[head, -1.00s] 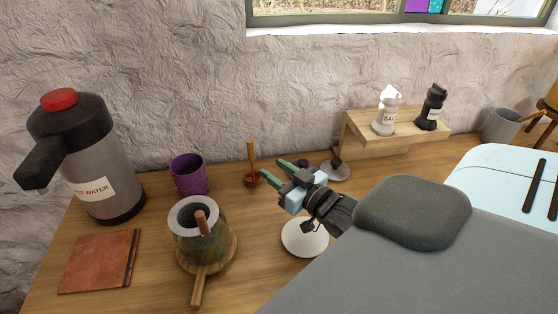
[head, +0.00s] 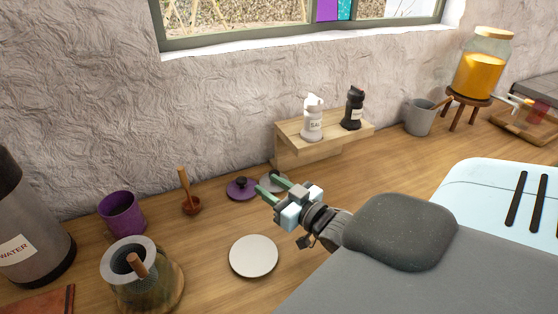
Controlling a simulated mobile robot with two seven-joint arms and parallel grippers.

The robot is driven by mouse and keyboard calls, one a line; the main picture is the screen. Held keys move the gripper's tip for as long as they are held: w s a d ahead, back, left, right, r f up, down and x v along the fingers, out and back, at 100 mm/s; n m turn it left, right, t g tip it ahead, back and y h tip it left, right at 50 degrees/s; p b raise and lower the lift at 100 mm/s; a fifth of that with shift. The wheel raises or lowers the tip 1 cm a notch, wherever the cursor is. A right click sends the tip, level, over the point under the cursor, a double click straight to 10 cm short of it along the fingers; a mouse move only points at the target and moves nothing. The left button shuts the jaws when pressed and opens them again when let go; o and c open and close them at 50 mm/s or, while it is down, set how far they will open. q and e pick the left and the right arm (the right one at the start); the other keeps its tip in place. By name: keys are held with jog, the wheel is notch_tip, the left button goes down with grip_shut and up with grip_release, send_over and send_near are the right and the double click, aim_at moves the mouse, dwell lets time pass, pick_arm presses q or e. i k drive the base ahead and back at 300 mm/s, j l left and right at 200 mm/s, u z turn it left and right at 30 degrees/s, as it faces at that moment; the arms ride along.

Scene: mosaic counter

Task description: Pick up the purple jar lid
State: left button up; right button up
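The purple jar lid (head: 240,189) lies flat on the wooden counter near the wall, with a dark round knob on top. My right gripper (head: 268,184) is just to the right of it in the head view, with its two green-tipped fingers spread apart and nothing between them. The fingers point toward the back left. I cannot tell the height of the fingertips above the counter. A grey lid with a dark knob (head: 271,182) lies to the right of the purple one, partly hidden behind the fingers. My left gripper is not in view.
A white plate (head: 253,256) lies in front of the purple lid. A wooden-handled tool in a small red-brown dish (head: 190,204) and a purple cup (head: 121,212) stand to the left. A wooden shelf (head: 325,139) holds salt and pepper shakers. A pale blue toaster (head: 505,205) is at right.

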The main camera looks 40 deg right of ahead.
aim_at(242, 188)
jog(key=z, duration=1.1)
